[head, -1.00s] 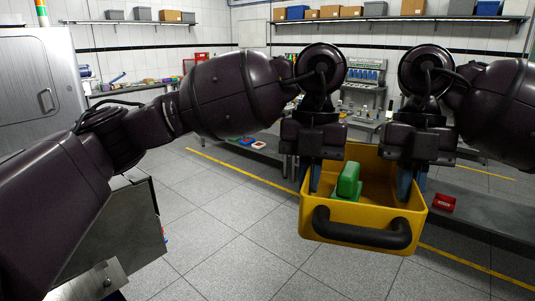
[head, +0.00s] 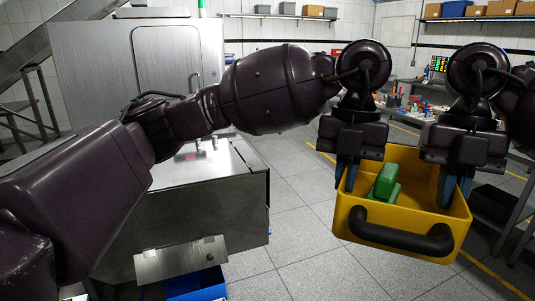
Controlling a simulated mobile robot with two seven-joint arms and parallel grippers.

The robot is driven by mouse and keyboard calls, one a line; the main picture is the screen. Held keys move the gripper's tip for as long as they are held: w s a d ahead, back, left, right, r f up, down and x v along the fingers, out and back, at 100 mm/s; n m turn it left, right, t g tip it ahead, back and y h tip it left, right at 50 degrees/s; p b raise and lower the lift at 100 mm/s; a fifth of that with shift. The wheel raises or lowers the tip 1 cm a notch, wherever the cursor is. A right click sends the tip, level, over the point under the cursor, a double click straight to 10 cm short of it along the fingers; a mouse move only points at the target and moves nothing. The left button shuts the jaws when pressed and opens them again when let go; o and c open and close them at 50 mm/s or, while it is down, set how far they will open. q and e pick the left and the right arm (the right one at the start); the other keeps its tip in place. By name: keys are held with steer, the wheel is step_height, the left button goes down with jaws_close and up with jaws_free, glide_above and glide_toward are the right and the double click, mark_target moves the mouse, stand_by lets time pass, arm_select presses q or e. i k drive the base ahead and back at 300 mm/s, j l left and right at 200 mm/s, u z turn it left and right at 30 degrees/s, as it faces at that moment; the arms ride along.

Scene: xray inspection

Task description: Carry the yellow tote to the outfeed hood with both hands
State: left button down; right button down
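The yellow tote (head: 440,218) hangs in the air in front of me at the right, with a black handle (head: 400,236) on its near side. A green object (head: 386,182) lies inside it. My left gripper (head: 347,176) is at the tote's left wall and my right gripper (head: 455,188) at its right wall; both appear shut on the walls, though the gripped edges are partly hidden. A large stainless machine housing (head: 100,75) stands at the left, partly behind my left arm. I cannot tell whether it is the outfeed hood.
A low steel cabinet (head: 225,210) stands left of the tote, in front of the housing. A blue bin (head: 195,284) is at its foot. Open tiled floor (head: 310,225) lies between cabinet and tote. A cluttered workbench stands behind, at the right.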

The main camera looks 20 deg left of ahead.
mark_target(175, 169)
steer(key=i+u, duration=0.1)
steer(key=u, duration=0.3)
steer(key=i+u, duration=0.15)
steer(key=u, duration=0.2)
steer(key=i+u, duration=0.15)
steer(key=u, duration=0.2)
steer(key=i+j+u, duration=0.1)
steer(key=u, duration=0.25)
steer(key=i+u, duration=0.1)
steer(key=i, duration=0.3)
